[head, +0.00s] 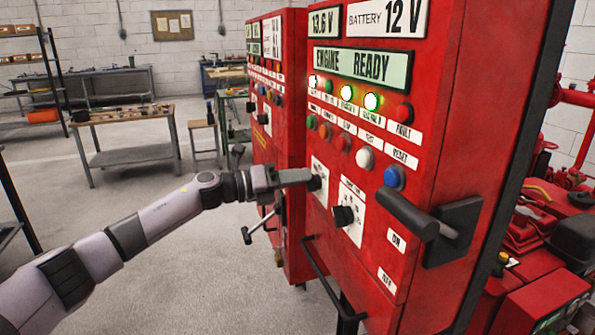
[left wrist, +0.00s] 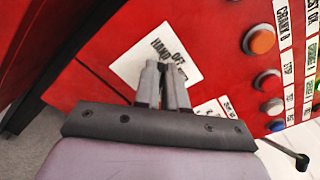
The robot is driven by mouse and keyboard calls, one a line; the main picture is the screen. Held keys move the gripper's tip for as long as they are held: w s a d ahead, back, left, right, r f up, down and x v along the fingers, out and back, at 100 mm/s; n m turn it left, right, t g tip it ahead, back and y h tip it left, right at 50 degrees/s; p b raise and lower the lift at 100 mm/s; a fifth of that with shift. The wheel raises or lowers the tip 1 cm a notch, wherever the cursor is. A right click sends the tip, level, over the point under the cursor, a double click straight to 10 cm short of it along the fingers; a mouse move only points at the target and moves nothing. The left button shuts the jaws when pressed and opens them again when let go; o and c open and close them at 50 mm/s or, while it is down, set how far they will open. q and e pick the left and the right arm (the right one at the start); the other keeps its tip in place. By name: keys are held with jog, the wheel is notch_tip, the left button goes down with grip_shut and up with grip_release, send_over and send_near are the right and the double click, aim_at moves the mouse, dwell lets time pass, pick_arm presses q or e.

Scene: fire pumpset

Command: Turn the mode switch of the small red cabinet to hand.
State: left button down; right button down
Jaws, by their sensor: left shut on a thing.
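The red cabinet (head: 440,110) with the lit "ENGINE READY" display stands close on the right. Its mode switch plate (head: 321,194) is white and also shows in the left wrist view (left wrist: 130,66), where "HAND" and "OFF" can be read. My left gripper (head: 308,177) reaches in from the left, at the dark mode switch knob (head: 316,184). In the left wrist view my left gripper (left wrist: 163,68) has its fingers close together over the plate, shut on the knob. The fingers hide the knob there, so its pointing direction cannot be told. My right gripper is not in view.
A second black knob (head: 343,216) and a big black handle (head: 410,216) stick out from the near cabinet. Coloured buttons sit above. Another red cabinet (head: 288,130) stands just behind. A workbench (head: 125,118) is at the back left, with clear floor before it.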

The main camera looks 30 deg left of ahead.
pick_arm(q)
jog(key=shift+n, duration=0.3)
jog(key=c, duration=1.2)
grip_release()
jog(key=b+v, duration=0.1)
jog(key=v, duration=0.6)
jog(key=shift+f, duration=0.1)
